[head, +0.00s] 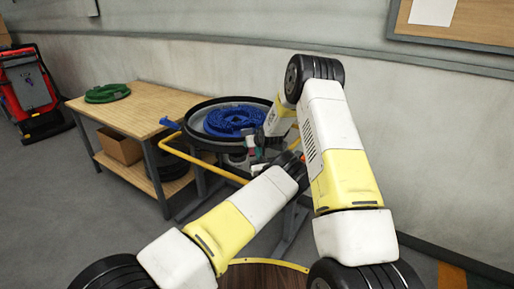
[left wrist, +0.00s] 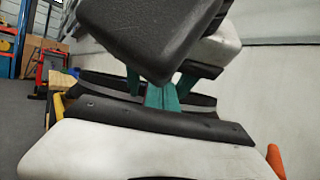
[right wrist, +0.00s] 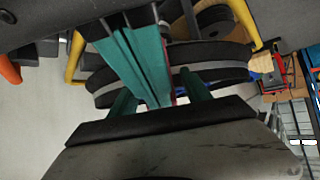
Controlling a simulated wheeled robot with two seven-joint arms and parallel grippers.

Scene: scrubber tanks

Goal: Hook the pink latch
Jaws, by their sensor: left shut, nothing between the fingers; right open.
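The black-rimmed round tank (head: 265,101) stands on a frame by the wall. My left gripper (head: 257,166) is at its near side, its teal fingers shut and empty. My right gripper (head: 250,143) reaches down there from above, open. In the left wrist view, my left fingers (left wrist: 162,97) sit between the spread right fingers as pictured. The right wrist view shows the right fingers (right wrist: 158,98) apart, with the left ones between them. A small reddish sliver shows beside the teal fingers there; I cannot tell whether it is the pink latch. The latch is otherwise hidden by my grippers.
A blue coiled part (head: 236,121) lies inside the tank. A yellow rail (head: 200,161) runs around its near side. A wooden table (head: 128,116) with a green ring (head: 107,93) stands left, a cardboard box (head: 121,148) below. The wall is close behind the tank.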

